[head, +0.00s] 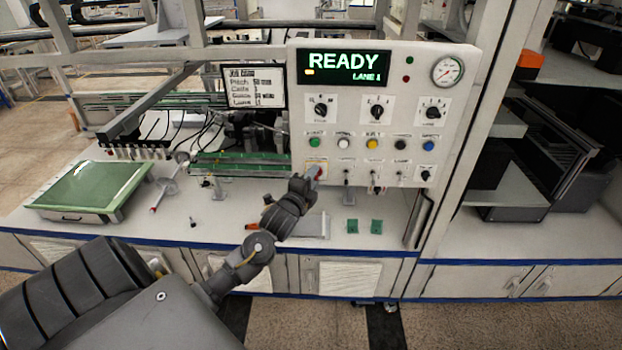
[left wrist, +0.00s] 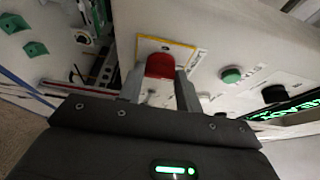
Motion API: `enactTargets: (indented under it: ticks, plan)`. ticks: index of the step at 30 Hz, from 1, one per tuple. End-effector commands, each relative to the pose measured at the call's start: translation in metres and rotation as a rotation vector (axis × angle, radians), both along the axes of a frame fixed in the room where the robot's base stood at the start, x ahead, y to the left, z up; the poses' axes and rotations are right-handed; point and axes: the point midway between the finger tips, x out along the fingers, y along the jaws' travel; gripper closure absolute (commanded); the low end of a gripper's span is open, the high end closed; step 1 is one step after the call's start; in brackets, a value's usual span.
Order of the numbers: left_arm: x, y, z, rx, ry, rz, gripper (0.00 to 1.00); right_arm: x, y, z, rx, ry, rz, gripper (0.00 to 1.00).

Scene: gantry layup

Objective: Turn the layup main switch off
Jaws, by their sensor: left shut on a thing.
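The main switch (left wrist: 160,66) is a red knob on a yellow-edged plate, low on the left of the white control panel (head: 400,60). In the head view the red knob (head: 312,172) is mostly hidden behind my left gripper (head: 305,181). In the left wrist view, my left gripper (left wrist: 160,88) has one finger on each side of the red knob and is shut on it. The knob's exact angle is hard to tell. The panel display (head: 344,67) reads READY, LANE 1. My right gripper is not in view.
A row of coloured buttons (head: 372,143) and several small toggles (head: 374,178) sit close to the right of the switch. Black selector knobs (head: 377,111) are above. Two green pieces (head: 377,226) lie on the bench below. A green-topped tray (head: 90,188) is at the left.

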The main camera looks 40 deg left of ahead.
Motion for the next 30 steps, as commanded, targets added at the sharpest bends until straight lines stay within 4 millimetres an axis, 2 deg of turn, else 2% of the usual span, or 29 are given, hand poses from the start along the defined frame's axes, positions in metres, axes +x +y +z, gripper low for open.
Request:
enactTargets:
  ticks: [11,30]
  plan:
    - [-0.001,-0.002,-0.003,-0.091,-0.067,0.015,0.88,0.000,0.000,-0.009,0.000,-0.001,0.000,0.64]
    - [0.001,-0.005,-0.008,-0.554,-0.416,0.009,0.88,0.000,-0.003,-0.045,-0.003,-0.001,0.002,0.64]
